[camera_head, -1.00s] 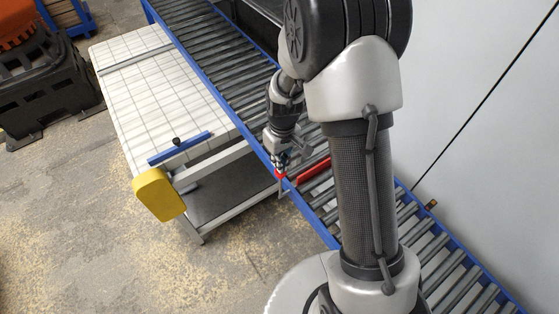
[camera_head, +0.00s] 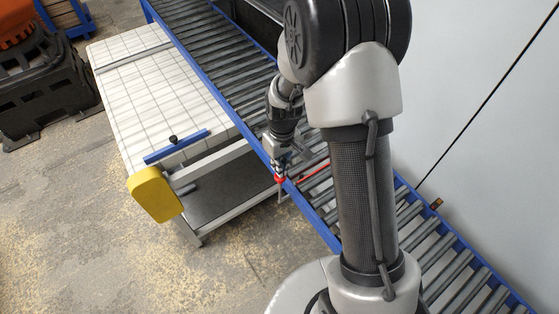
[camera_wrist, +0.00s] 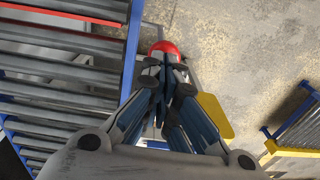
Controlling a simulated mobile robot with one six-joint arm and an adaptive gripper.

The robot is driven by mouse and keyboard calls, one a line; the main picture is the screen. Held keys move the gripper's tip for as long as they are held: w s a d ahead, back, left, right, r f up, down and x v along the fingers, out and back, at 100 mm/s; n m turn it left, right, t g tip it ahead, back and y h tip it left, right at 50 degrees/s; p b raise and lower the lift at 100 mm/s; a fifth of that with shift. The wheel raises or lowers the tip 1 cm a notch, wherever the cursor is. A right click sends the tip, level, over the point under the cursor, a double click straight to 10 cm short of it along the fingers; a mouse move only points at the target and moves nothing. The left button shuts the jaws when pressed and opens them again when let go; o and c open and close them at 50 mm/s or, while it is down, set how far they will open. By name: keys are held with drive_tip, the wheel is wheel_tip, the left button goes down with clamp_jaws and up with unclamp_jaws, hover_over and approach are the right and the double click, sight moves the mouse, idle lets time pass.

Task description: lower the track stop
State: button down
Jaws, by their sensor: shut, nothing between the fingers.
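The track stop is a red bar (camera_head: 314,173) lying across the roller conveyor, partly behind my arm in the head view. Only a thin red strip of it shows between the rollers. A red knob (camera_head: 280,179) sits at the conveyor's near blue side rail, close to the bar's end. My gripper (camera_head: 279,168) is shut and points down at the knob, with nothing held. In the wrist view the round red knob (camera_wrist: 165,46) shows just beyond my closed fingertips (camera_wrist: 163,62); they seem to touch it.
The roller conveyor (camera_head: 207,45) runs diagonally, with blue side rails. A white gridded table (camera_head: 150,90) stands to its left, with a blue bar (camera_head: 178,147) and a yellow block (camera_head: 155,193) at its near end. Black crates (camera_head: 40,90) stand far left. Concrete floor is open in front.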

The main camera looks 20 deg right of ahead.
wheel_tip(320, 180, up, 13)
drive_tip(key=shift+s+d+p, duration=0.15)
drive_tip(key=shift+d+p, duration=0.15)
drive_tip(key=shift+p, duration=0.05)
